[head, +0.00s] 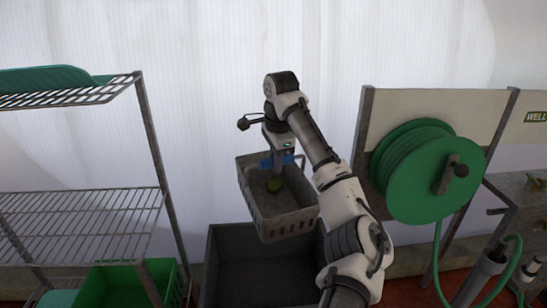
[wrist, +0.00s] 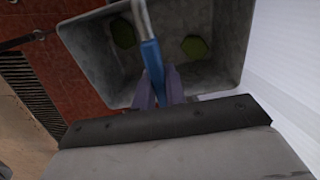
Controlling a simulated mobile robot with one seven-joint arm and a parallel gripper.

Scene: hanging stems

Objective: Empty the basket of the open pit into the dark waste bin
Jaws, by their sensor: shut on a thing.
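A grey basket (head: 290,224) hangs from my gripper (head: 277,167) above the dark waste bin (head: 226,268), at the centre of the head view. My gripper is shut on the blue grip of the basket's handle (wrist: 150,55). The basket (wrist: 88,62) looks somewhat tilted in the head view. In the wrist view two green lumps lie inside it, one on the left (wrist: 124,33) and one on the right (wrist: 194,47). The basket hides part of the bin's opening; the visible inside looks bare.
A wire shelf rack (head: 85,205) stands on the left, with a green crate (head: 115,285) low beside the bin. A green hose reel (head: 415,170) on a panel stands on the right. A pale wall is close behind the basket.

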